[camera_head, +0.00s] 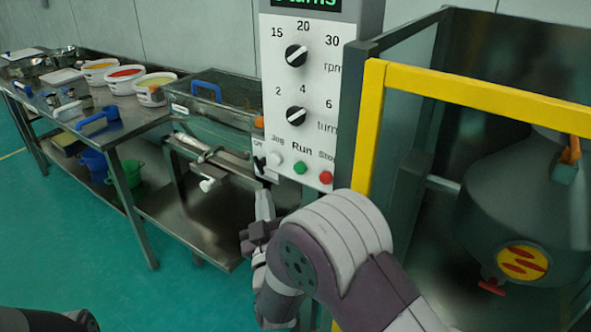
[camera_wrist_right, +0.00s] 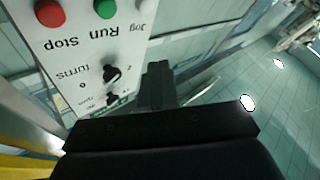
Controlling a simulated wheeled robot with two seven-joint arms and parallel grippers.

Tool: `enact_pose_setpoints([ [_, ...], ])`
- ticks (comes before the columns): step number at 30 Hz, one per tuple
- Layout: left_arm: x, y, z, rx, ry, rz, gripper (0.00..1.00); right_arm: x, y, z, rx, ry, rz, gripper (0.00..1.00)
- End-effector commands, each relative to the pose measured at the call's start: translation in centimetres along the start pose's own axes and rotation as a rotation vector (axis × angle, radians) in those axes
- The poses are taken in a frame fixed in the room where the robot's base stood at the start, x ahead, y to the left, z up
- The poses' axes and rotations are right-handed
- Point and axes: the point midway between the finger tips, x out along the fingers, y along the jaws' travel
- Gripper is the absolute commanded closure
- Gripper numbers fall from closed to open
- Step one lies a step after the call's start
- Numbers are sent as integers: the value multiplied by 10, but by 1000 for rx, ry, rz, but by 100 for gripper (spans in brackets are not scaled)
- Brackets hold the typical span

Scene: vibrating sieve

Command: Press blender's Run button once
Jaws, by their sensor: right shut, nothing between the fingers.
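The control panel (camera_head: 312,90) stands upright at the middle of the head view, with the green Run button (camera_head: 299,167) between the white Jog button (camera_head: 275,158) and the red Stop button (camera_head: 325,177). The Run button also shows at the top of the right wrist view (camera_wrist_right: 105,8). My right gripper (camera_head: 264,200) is shut and empty, just below and left of the buttons. In the wrist view its fingertips (camera_wrist_right: 158,72) appear beside the panel, apart from the Run button. My left gripper is out of view.
A grey blender drum (camera_head: 520,215) sits behind a yellow-framed guard (camera_head: 480,92) at the right. A steel table (camera_head: 130,123) with bowls and tools stands at the left. Two dials (camera_head: 296,55) and a black switch (camera_head: 259,164) are also on the panel.

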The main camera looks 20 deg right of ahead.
Motion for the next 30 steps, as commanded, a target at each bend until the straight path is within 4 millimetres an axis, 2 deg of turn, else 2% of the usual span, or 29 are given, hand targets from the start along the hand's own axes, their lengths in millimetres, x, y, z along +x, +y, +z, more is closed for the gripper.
enact_pose_setpoints([
  [8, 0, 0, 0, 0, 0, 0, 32, 5, 4, 4, 1, -2, 1, 100],
  [21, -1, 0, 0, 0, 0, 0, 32, 46, 34, 36, 1, -3, 1, 100],
  [30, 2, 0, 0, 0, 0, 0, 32, 61, 44, 45, 2, -1, -1, 100],
])
